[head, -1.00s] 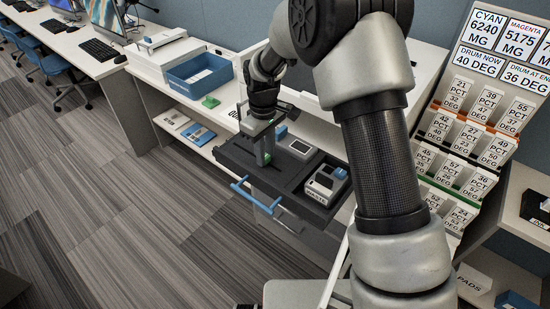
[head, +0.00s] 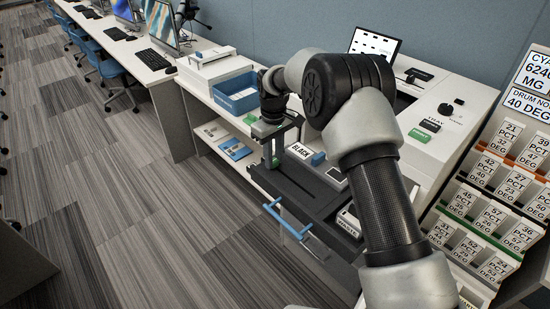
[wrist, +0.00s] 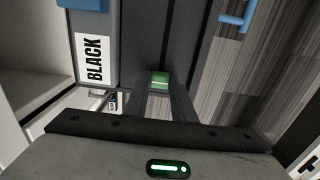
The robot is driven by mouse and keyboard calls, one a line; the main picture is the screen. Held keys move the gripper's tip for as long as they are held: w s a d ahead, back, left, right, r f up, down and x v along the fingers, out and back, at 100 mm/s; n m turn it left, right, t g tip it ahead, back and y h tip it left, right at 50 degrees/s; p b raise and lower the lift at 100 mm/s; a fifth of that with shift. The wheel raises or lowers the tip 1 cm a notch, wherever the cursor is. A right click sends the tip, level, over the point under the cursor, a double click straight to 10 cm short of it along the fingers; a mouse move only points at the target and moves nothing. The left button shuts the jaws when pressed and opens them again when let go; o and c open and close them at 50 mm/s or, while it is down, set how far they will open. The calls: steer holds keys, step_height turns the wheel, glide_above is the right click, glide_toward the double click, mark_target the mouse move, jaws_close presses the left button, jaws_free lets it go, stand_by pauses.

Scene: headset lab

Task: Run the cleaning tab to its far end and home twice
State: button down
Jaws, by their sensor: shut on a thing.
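My gripper (head: 274,162) is shut on a small green tab, with its fingers pointing down over the back left part of a pulled-out dark grey drawer (head: 285,188). In the wrist view the green tab (wrist: 160,80) sits between the dark fingertips. A unit with a white BLACK label (wrist: 94,58) lies beside the fingers; the label also shows in the head view (head: 299,151), just right of the gripper. The fingers hide part of the tab and whatever is under it.
The drawer has a blue handle (head: 290,220) at its front. A card rack (head: 495,195) stands at right.

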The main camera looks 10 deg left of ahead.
mark_target(274, 160)
steer(key=c, duration=1.5)
jaws_free()
step_height(274, 160, up, 18)
steer(key=shift+f, duration=0.25)
